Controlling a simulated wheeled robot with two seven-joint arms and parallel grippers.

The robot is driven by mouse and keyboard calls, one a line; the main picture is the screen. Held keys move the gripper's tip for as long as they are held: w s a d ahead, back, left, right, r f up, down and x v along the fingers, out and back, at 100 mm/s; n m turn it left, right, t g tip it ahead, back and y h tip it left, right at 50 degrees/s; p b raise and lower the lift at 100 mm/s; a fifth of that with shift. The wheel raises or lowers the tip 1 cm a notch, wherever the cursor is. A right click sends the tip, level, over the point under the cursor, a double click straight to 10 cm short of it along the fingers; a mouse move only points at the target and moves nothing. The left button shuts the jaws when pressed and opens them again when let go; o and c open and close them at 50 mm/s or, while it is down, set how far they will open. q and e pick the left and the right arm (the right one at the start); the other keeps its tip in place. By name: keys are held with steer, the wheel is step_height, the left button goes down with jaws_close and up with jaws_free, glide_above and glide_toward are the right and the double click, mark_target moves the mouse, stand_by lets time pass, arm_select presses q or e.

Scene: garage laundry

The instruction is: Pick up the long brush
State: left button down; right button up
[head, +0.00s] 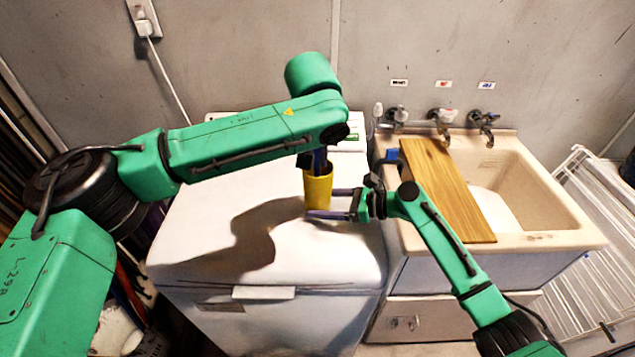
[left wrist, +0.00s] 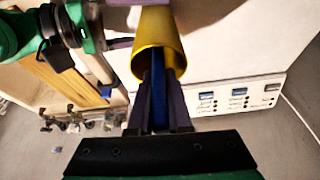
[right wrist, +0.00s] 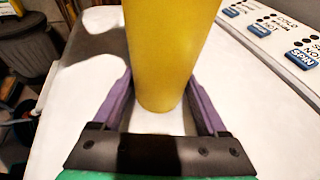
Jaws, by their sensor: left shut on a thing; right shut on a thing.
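A yellow cup (head: 318,189) stands on the white washing machine's lid. The long brush (left wrist: 158,93) shows as a blue handle reaching out of the cup; its lower end is hidden inside. My left gripper (left wrist: 159,88), above the cup, is shut on the blue handle, with a finger on each side. In the head view my left gripper (head: 318,160) is mostly hidden behind its own arm. My right gripper (head: 318,203) comes in from the right and is shut on the cup, its purple fingers on both sides of it, as the right wrist view also shows (right wrist: 158,85).
The washing machine (head: 200,235) has a control panel (left wrist: 235,95) at the back. To its right is a sink (head: 535,190) with a wooden board (head: 445,190) across it and taps behind. A white rack (head: 590,250) stands far right. The front of the lid is free.

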steer(key=o, duration=0.9)
steer(key=shift+c, duration=0.2)
arm_select(q)
step_height(320, 180, up, 18)
